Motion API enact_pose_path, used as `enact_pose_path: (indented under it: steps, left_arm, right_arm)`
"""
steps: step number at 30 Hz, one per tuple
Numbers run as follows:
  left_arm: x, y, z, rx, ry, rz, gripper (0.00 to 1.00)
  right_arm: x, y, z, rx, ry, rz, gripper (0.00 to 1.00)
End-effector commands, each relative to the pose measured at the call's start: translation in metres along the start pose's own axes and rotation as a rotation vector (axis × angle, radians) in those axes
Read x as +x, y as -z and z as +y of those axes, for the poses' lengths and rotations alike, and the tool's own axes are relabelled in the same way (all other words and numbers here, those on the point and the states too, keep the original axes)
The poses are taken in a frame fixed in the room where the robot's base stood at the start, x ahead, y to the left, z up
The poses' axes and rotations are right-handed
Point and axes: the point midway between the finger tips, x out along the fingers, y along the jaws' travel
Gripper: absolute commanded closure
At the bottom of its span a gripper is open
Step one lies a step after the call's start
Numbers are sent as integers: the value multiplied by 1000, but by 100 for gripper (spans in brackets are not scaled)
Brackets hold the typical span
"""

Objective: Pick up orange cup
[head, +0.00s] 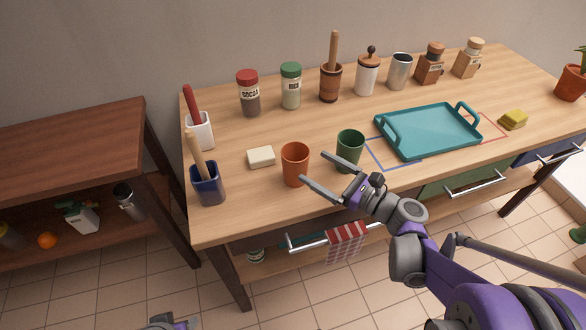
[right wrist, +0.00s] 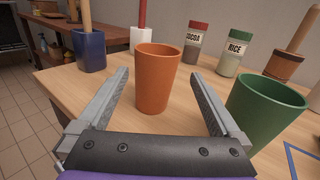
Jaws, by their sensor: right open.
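The orange cup (head: 295,164) stands upright near the front edge of the wooden table. My right gripper (head: 312,170) is open, with its fingers pointing at the cup from the right. In the right wrist view, the orange cup (right wrist: 157,78) stands between and just beyond the two open fingers (right wrist: 162,90); I cannot tell whether either finger touches it. My left gripper (head: 170,322) barely shows at the bottom edge of the head view, and its jaws cannot be made out.
A green cup (head: 349,150) stands close to the right finger side. A white block (head: 261,157) and a blue holder (head: 208,185) are left of the orange cup. A teal tray (head: 430,131) lies to the right. Jars (head: 290,87) line the back.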

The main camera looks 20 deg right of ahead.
Motion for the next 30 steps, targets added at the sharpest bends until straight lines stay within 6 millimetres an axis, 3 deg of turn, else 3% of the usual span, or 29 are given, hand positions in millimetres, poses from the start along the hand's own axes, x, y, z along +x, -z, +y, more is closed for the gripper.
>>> enact_pose_path:
  steps: [8,16,25,26,30]
  left_arm:
    - [4,-1,0,0,0,-1,50]
    - [12,-4,0,0,0,-4,50]
    - [12,-4,0,0,0,-4,50]
    - [12,-4,0,0,0,-4,50]
    - [12,-4,0,0,0,-4,50]
  right_arm:
    - [26,1,2,-2,-3,1,0]
    - [64,2,5,-3,-4,1,0]
    - [70,1,5,-4,0,2,0]
    - [70,1,5,-4,0,2,2]
    - [70,1,5,-4,0,2,27]
